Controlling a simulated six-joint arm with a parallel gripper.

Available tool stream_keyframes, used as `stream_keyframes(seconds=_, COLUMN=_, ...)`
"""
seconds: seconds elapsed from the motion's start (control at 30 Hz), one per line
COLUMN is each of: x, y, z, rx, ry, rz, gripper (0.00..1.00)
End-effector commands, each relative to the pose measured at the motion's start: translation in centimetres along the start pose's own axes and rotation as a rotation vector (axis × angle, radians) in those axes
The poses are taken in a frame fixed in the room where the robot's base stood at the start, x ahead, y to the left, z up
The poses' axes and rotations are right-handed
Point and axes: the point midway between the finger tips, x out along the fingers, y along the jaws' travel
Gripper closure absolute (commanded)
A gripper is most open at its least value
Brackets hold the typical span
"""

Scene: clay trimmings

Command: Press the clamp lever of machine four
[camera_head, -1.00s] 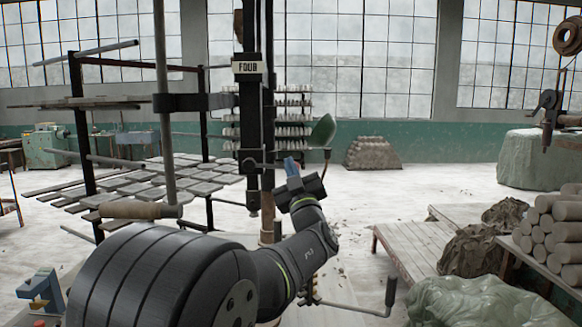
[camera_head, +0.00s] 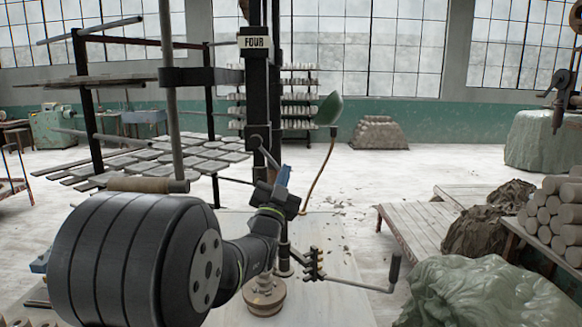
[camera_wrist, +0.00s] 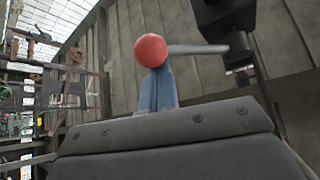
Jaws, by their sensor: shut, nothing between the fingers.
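Machine four is a dark upright post with a "FOUR" sign (camera_head: 253,42). Its thin clamp lever (camera_head: 267,156) slopes down to the right from a hub on the post, ending at my gripper. In the wrist view a red ball knob (camera_wrist: 150,50) sits on the end of a grey rod (camera_wrist: 198,49). My gripper (camera_head: 283,175) has blue fingers, shut and empty, pointing up at the lever's end. In the wrist view the fingertips (camera_wrist: 158,75) are partly covered by the knob; I cannot tell if they touch. The knob is hidden in the head view.
A green scoop-shaped piece (camera_head: 329,108) on a bent tube stands right of the post. A crank handle (camera_head: 393,272) juts out low on the right. A wooden-handled bar (camera_head: 148,185) and a tile rack (camera_head: 190,152) are left. A round wooden block (camera_head: 264,296) stands below.

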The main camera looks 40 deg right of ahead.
Motion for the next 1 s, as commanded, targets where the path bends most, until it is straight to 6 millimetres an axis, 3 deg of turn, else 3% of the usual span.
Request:
stream_keyframes(seconds=0.6, x=-2.6, y=-3.6, z=3.5, rx=0.422, ry=0.000, rz=0.319, gripper=1.00)
stream_keyframes(seconds=1.0, x=-3.1, y=-4.7, z=4.1, rx=0.444, ry=0.000, rz=0.339, gripper=1.00)
